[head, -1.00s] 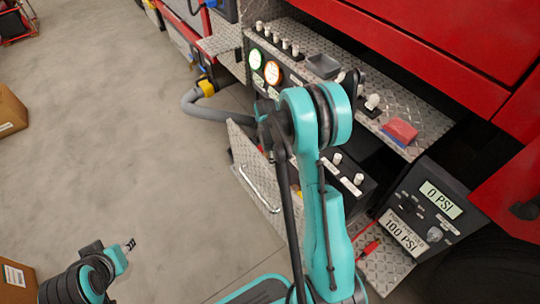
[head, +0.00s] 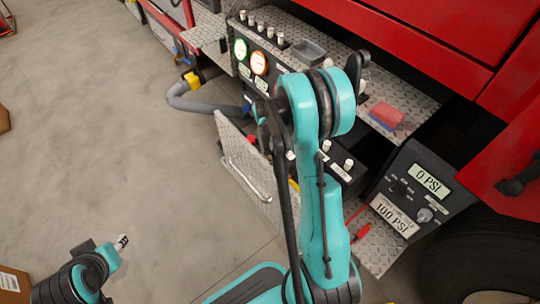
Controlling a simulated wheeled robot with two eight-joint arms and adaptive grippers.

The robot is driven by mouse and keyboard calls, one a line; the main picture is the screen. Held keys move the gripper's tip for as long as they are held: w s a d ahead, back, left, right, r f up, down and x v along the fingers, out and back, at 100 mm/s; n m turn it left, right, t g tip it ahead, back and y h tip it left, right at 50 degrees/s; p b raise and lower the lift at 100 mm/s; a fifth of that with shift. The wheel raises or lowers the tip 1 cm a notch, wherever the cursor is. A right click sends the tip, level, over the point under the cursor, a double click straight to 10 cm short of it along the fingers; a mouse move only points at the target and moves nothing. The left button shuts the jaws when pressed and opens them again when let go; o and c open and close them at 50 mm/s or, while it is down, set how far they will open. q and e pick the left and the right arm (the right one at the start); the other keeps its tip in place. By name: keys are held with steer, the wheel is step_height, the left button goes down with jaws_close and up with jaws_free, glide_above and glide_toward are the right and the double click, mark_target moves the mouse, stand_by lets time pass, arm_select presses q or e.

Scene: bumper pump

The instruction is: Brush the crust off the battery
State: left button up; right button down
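A black box (head: 345,178) with white-capped posts, which looks like the battery, sits low in the open truck compartment. My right arm covers its left part, and I cannot make out crust on it. A red block with a blue underside (head: 387,115), possibly the brush, lies on the metal shelf right of my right arm. My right arm rises through the middle; its gripper cannot be made out behind it. My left arm is low at the left, with a small light tip (head: 122,242) pointing up; I cannot tell its gripper's state.
A diamond-plate door (head: 242,165) hangs open left of my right arm. A panel reading 0 PSI (head: 430,180) stands at the right, with red clamps (head: 362,233) beside it. A grey hose (head: 195,105) is at the left. The concrete floor at left is largely clear.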

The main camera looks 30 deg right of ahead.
mark_target(259, 150)
steer(key=shift+s+d, duration=0.15)
steer(key=shift+s, duration=1.1)
steer(key=shift+w+a, duration=0.15)
steer(key=shift+w, duration=1.7)
steer(key=shift+w+a, duration=0.15)
steer(key=shift+w, duration=1.7)
steer(key=shift+w+a, duration=0.15)
steer(key=shift+w, duration=1.55)
steer(key=shift+w+r+p, duration=0.15)
steer(key=shift+r+p, duration=0.3)
steer(key=shift+r, duration=0.05)
step_height(259, 150, up, 4)
steer(key=shift+f+p, duration=0.2)
steer(key=shift+p, duration=1)
steer(key=shift+r+p, duration=0.4)
steer(key=shift+r, duration=0.25)
